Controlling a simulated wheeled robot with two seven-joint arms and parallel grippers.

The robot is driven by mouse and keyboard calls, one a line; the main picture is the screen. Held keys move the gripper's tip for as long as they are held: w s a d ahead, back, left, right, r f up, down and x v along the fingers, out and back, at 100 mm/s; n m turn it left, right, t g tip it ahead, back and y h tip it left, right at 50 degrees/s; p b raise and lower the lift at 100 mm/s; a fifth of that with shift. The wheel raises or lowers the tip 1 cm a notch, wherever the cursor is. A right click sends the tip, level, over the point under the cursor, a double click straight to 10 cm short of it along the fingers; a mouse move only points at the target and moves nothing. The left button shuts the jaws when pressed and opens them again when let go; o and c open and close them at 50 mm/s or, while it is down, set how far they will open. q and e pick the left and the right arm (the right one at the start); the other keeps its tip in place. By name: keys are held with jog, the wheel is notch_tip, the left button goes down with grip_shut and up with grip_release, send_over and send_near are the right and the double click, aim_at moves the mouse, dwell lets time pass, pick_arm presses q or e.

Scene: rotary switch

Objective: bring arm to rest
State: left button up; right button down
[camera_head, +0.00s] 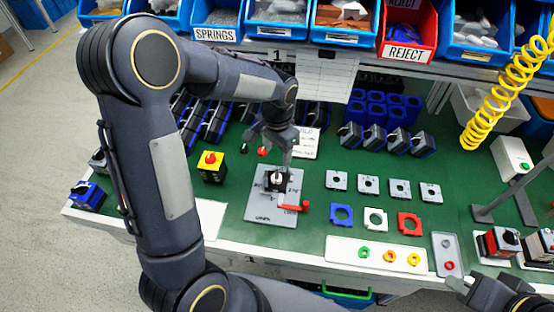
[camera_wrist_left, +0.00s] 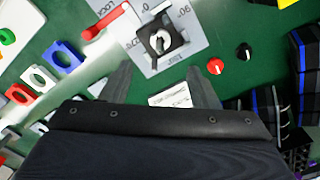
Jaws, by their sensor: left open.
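The rotary switch (camera_head: 277,179), with a black and white knob, sits on a grey plate (camera_head: 262,210) with angle markings. It also shows in the left wrist view (camera_wrist_left: 159,41). A red lever (camera_head: 295,207) lies at the switch's front right. My left gripper (camera_head: 271,146) is open and empty, behind and above the switch, apart from it. Its two fingers (camera_wrist_left: 162,82) are spread in the left wrist view, with the switch beyond their tips. My right gripper (camera_head: 464,291) shows only partly at the lower right; its jaw state is unclear.
A yellow box with a red knob (camera_head: 211,166) stands left of the plate. Small red (camera_wrist_left: 215,66) and black (camera_wrist_left: 245,52) knobs lie behind it. Square plates and coloured frames (camera_head: 375,219) lie to the right. Blue bins (camera_head: 285,18) line the back. A yellow coiled hose (camera_head: 500,95) hangs at right.

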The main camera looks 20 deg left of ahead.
pick_arm(q)
jog(key=s+a+r+n+t+h, duration=0.1)
jog(key=s+r+n+t+h, duration=0.15)
jog(key=s+r, duration=0.85)
jog(key=s+d+n+t+h, duration=0.1)
jog(key=s+d+n+t, duration=0.1)
jog(key=s, duration=0.8)
jog(key=shift+s+n+t, duration=0.3)
jog(key=shift+n+t, duration=0.25)
jog(key=shift+n, duration=0.3)
